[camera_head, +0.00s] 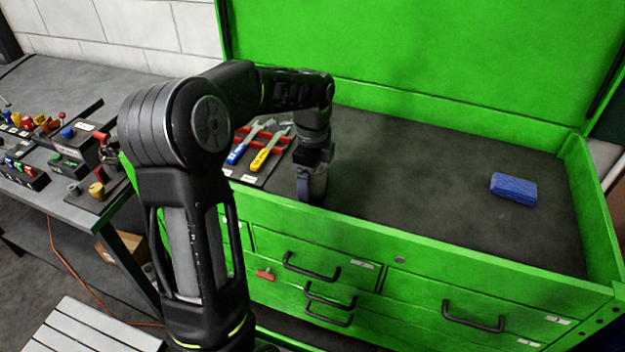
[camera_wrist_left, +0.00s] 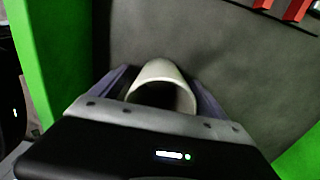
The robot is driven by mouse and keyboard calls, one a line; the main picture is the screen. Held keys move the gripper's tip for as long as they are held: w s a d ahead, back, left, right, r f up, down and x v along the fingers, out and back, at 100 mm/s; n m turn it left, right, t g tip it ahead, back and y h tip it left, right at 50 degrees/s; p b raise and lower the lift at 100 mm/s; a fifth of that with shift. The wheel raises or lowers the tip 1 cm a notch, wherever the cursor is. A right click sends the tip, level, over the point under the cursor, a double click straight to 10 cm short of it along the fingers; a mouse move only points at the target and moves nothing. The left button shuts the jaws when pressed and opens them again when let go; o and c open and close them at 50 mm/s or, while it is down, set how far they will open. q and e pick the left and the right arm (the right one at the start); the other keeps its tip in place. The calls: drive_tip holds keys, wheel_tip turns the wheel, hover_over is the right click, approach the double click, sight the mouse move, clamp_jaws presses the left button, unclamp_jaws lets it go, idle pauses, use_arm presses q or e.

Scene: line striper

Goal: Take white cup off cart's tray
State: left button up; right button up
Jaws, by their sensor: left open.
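The white cup (camera_wrist_left: 168,74) shows in the left wrist view, its pale curved rim and dark inside between my two gripper fingers; its lower part is hidden by the gripper body. My left gripper (camera_head: 310,190) points down into the green cart's tray (camera_head: 420,190), near its front wall. It is open, with one finger on each side of the cup; I cannot tell whether they touch it. In the head view the gripper mostly hides the cup. My right gripper is not in view.
A blue block (camera_head: 513,188) lies at the tray's right. Blue- and yellow-handled tools (camera_head: 262,150) lie on a panel left of my gripper. The raised green lid (camera_head: 420,60) stands behind. A workbench (camera_head: 75,85) with small parts is at the left. The tray's middle is clear.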

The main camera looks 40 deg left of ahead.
use_arm(q)
drive_tip(key=shift+c, duration=0.4)
drive_tip(key=c, duration=1.4)
